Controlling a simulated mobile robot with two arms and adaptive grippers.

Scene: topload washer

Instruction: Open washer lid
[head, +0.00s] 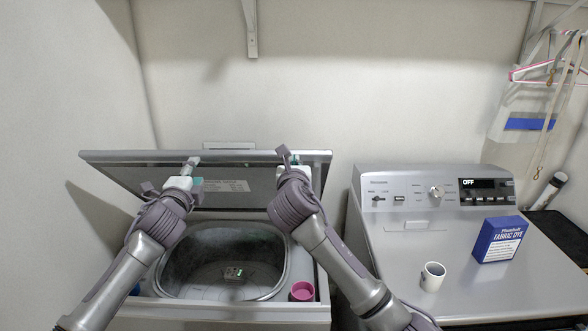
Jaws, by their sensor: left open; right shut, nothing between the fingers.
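The washer lid (222,172) is raised and tilted back on the left machine, with its underside and a label facing me. The washer's tub opening (218,240) shows below it, with a small item (232,272) inside. My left gripper (193,163) is open in front of the lid's left-centre, near its underside. My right gripper (284,152) is shut and empty at the lid's upper edge on the right. Whether either one touches the lid is hard to tell.
A pink cup (302,291) sits at the tub's front right corner. To the right stands another machine (462,285) with a control panel, a white mug (432,276) and a blue fabric dye box (499,239) on top. Walls close in at left and back.

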